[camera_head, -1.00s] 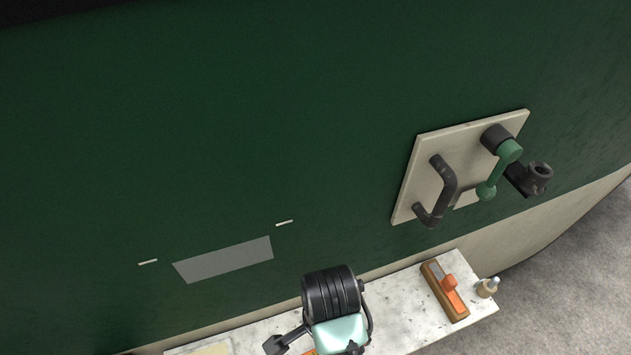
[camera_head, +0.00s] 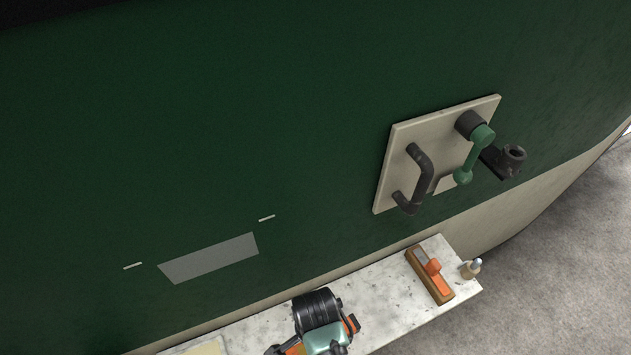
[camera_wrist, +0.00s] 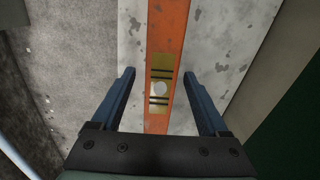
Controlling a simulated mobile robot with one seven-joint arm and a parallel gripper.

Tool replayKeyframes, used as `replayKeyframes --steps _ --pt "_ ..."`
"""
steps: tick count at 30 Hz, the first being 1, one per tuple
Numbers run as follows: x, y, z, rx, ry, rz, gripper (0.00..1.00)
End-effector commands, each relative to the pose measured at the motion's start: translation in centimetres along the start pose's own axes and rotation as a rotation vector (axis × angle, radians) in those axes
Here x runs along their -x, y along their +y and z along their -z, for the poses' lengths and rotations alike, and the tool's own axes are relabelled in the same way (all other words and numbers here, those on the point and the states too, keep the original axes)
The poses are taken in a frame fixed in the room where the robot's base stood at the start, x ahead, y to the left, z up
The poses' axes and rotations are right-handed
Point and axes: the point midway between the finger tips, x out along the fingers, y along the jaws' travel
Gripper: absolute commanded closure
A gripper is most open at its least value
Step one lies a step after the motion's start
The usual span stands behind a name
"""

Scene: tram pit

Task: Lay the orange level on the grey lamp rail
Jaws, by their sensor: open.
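The orange level (camera_wrist: 166,35), with a yellow vial window, runs lengthwise up the wrist view on a speckled pale ledge. My gripper (camera_wrist: 158,75) is open, with one blue finger on each side of the level and a gap to both. I cannot tell how far the fingertips stand above the ledge. In the head view, the level (camera_head: 353,324) shows only as orange bits beside my wrist, which hides most of it. A flat grey patch (camera_head: 210,258) lies on the green wall between two short white marks. I cannot make out a grey lamp rail for certain.
A cream panel (camera_head: 398,150) with a dark handle and green lever juts from the green wall above.

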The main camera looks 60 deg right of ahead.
Motion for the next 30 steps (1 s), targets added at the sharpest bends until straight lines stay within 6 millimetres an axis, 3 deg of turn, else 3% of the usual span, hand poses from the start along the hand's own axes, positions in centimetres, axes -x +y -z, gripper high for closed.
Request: replayKeyframes --steps 3,16,26,30 --pt "0.0 0.0 0.0 0.000 0.000 0.000 0.24" --pt "0.1 0.0 0.0 0.000 0.000 0.000 1.00" --pt "0.1 -0.1 0.0 0.000 0.000 0.001 1.00" --pt "1.2 -0.1 0.0 0.000 0.000 0.003 1.00"
